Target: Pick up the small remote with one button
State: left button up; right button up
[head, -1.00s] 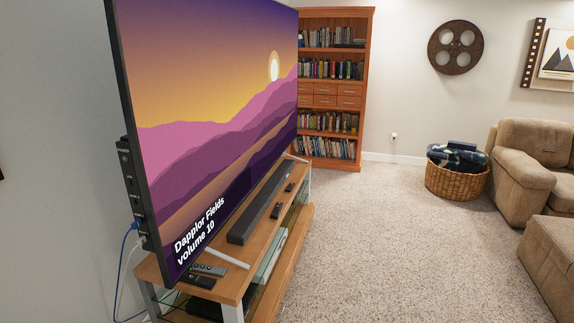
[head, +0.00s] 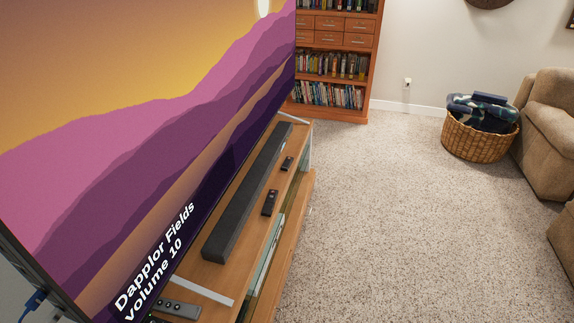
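Several remotes lie on the wooden TV stand (head: 212,275). A small dark remote (head: 287,163) lies toward the far end, right of the soundbar. A longer black remote (head: 270,203) lies nearer, beside the soundbar, with a round pad near its top. A grey remote (head: 177,309) with dark round buttons lies at the near end, below the TV's corner. A dark item at the bottom edge beside it is mostly cut off. I cannot make out which remote has just one button. Neither of my grippers is in view.
The large TV (head: 130,140) overhangs the stand on the left. A black soundbar (head: 248,190) runs along the stand. Open carpet (head: 380,220) lies to the right. A wicker basket (head: 478,138), an armchair (head: 548,120) and a bookcase (head: 335,65) stand farther back.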

aim_at(286, 164)
jog(key=u, duration=0.65)
jog(key=i+l+u, duration=0.15)
jog(key=l+u, duration=0.15)
jog(key=u, duration=0.15)
jog(key=i+l+u, duration=0.1)
jog(key=l+u, duration=1.1)
jog(key=u, duration=0.15)
jog(key=i+l, duration=0.05)
